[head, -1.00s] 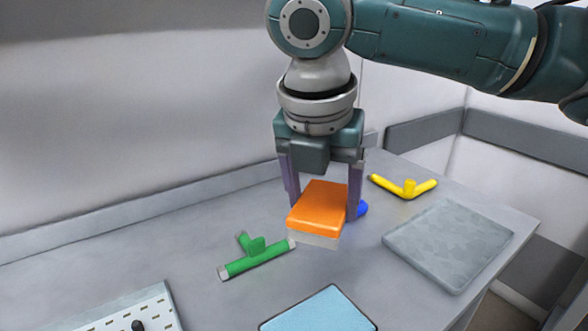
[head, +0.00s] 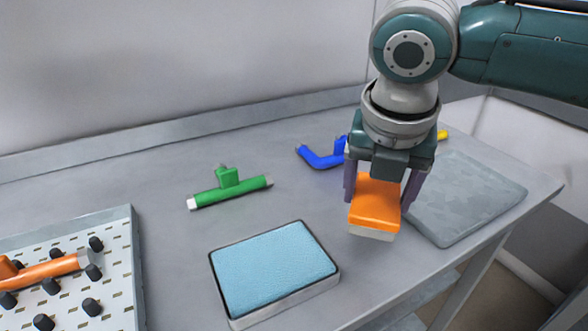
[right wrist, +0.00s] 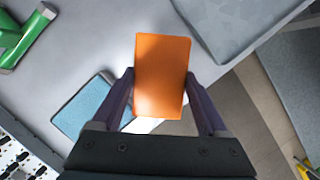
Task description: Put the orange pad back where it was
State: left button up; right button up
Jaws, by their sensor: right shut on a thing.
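The orange pad (head: 376,201), a block with an orange top and a pale underside, is in my right gripper (head: 383,203). The gripper is shut on its two sides and holds it above the table. In the right wrist view the pad (right wrist: 161,76) sits between the two purple fingers of the gripper (right wrist: 160,92). A grey flat mat (head: 465,200) lies just right of the gripper, partly hidden by it. A light blue pad in a dark-rimmed tray (head: 273,268) lies to the left and nearer. My left gripper is not in view.
A green tee pipe (head: 230,187) and a blue bent pipe (head: 322,158) lie further back. A yellow pipe (head: 442,134) is mostly hidden behind my arm. A pegboard tray (head: 120,265) with an orange pipe (head: 45,272) stands at left. The table's edge is at right.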

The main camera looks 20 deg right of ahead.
notch_tip(320, 180, down, 6)
jog(key=shift+r+b, duration=0.15)
jog(key=shift+b, duration=0.35)
jog(key=shift+f, duration=0.25)
jog(key=shift+f, duration=0.15)
jog(key=o, duration=1.2)
